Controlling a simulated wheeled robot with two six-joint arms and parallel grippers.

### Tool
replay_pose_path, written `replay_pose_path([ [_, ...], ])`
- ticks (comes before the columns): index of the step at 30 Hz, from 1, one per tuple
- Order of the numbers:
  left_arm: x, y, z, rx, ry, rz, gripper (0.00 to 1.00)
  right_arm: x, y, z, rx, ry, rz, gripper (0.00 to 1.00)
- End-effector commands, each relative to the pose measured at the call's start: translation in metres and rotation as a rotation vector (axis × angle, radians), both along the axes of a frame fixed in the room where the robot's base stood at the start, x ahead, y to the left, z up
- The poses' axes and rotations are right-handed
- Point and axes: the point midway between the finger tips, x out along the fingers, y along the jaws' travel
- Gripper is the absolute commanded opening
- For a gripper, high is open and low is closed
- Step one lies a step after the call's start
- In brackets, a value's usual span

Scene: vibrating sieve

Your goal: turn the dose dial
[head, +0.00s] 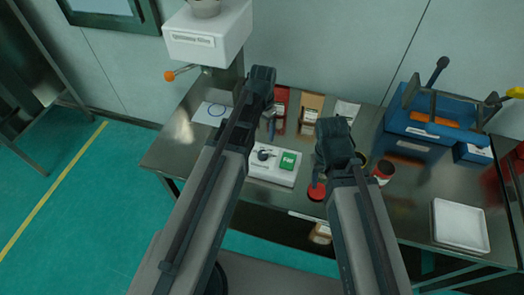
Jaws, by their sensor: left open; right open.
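A small white box (273,167) sits on the steel bench, with a green panel (288,160) and a dark knob (263,155) on its top. The knob looks like the dose dial, but its marking is too small to read. My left gripper (264,88) is open, above the bench and beyond the box in the picture. My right gripper (334,138) is open, to the right of the box. Neither gripper touches the knob. My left forearm passes close along the left side of the box.
A white sieve machine (207,35) with an orange-knobbed lever (170,76) stands at the back left. Packets (311,107) stand behind the box. Red-topped jar (383,172), blue rack (435,118) and white tray (460,226) are to the right. Bench room beside the tray is clear.

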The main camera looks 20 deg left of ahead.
Motion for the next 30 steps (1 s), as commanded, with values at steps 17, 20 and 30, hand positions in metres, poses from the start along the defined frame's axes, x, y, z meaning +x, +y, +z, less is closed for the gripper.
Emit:
replay_pose_path([
  [17,0.000,0.000,-0.073,0.000,0.000,0.000,0.81,0.000,0.000,-0.073,0.000,0.000,-0.001,0.50],
  [20,0.000,0.000,-0.087,0.000,0.000,0.001,0.81,0.000,0.000,-0.087,0.000,0.000,-0.002,0.50],
  [30,0.000,0.000,-0.129,0.000,0.000,0.001,0.81,0.000,0.000,-0.129,0.000,0.000,-0.002,0.50],
])
